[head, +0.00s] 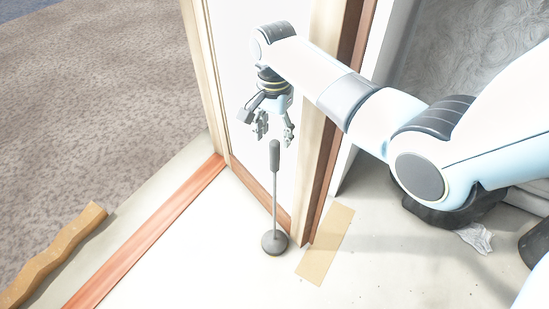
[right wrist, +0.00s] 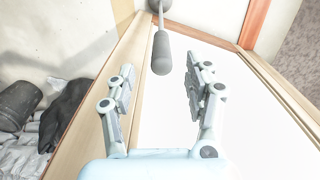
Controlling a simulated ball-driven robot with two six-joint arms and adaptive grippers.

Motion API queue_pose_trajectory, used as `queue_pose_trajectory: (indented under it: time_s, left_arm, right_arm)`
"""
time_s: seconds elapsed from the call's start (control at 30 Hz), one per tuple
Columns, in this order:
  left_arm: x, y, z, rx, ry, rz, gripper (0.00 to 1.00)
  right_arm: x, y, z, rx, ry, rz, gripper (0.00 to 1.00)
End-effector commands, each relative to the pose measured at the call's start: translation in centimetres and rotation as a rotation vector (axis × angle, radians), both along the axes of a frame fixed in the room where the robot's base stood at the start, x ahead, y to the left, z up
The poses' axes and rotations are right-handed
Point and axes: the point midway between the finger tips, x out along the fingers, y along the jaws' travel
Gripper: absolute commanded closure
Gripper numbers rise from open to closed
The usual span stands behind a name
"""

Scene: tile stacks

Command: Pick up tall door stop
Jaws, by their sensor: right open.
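The tall door stop (head: 274,195) stands upright on the pale floor by the door frame. It has a round dark grey base, a thin rod and a thick grey grip on top. My right gripper (head: 272,132) is open and empty just above the top of the grip. In the right wrist view the door stop's grip (right wrist: 161,53) lies beyond and between the two open fingers of the gripper (right wrist: 160,85), with no contact visible. Its base is partly cut off at the top edge there. My left gripper is not in view.
A white door panel (head: 232,60) in a wooden frame stands right behind the door stop. A tan strip (head: 325,245) lies on the floor to its right. A wavy wooden piece (head: 52,255) lies at lower left. Dark and crumpled items (right wrist: 62,110) show in the right wrist view.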

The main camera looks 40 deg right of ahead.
Motion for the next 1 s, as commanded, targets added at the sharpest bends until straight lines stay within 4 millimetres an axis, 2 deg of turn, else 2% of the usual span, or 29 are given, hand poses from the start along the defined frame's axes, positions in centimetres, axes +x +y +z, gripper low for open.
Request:
queue_pose_trajectory:
  time_s: [0.17,0.4,0.67,1.0]
  left_arm:
    - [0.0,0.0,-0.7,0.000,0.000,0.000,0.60]
    - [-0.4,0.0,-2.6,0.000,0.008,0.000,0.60]
    - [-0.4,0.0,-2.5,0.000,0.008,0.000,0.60]
    - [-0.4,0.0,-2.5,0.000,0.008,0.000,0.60]
  right_arm:
    - [0.1,-0.1,-1.3,0.000,0.000,0.000,0.47]
    - [0.3,-0.4,-5.2,0.000,0.003,0.001,0.47]
    - [0.4,-0.4,-5.4,-0.001,-0.001,0.001,0.47]
    - [0.4,-0.4,-5.4,0.000,-0.001,0.001,0.91]
